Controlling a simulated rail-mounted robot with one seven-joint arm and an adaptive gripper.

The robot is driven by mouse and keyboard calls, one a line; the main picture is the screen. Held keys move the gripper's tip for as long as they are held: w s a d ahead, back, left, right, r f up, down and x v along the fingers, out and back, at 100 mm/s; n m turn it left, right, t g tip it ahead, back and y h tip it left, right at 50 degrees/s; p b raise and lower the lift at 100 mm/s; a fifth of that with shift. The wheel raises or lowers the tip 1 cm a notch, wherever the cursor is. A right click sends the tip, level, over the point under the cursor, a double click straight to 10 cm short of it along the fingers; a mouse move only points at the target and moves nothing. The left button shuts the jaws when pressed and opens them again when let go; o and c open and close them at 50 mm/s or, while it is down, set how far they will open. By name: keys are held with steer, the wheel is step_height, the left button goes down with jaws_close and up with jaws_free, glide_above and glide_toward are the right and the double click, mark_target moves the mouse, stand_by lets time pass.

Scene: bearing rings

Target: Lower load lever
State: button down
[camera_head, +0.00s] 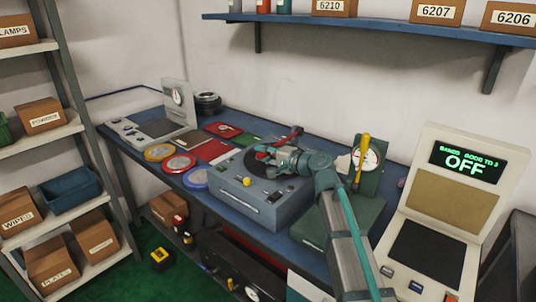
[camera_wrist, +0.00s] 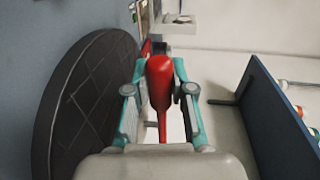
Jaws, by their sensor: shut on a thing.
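The grey-blue machine (camera_head: 262,197) stands on the blue bench, with a dark round plate on top. A red lever (camera_head: 293,133) rises over the plate, and a red knob shows at my gripper's fingertips. My gripper (camera_head: 268,155) is above the machine, reaching in from the right. In the wrist view my gripper (camera_wrist: 160,92) is shut on the lever's red handle (camera_wrist: 160,75), which lies between the two teal fingers. The dark round plate (camera_wrist: 88,100) is close on the left there. The lever's base is hidden by my gripper and arm.
A green stand with a dial gauge and yellow handle (camera_head: 364,160) is close to the right of my arm. A console (camera_head: 456,190) reading OFF stands at right. Coloured rings (camera_head: 179,163) lie at left. A blue shelf (camera_head: 380,31) with boxes hangs above.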

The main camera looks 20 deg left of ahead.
steer(key=shift+f, duration=0.2)
steer(key=c, duration=1)
jaws_free()
steer(key=v, duration=1.2)
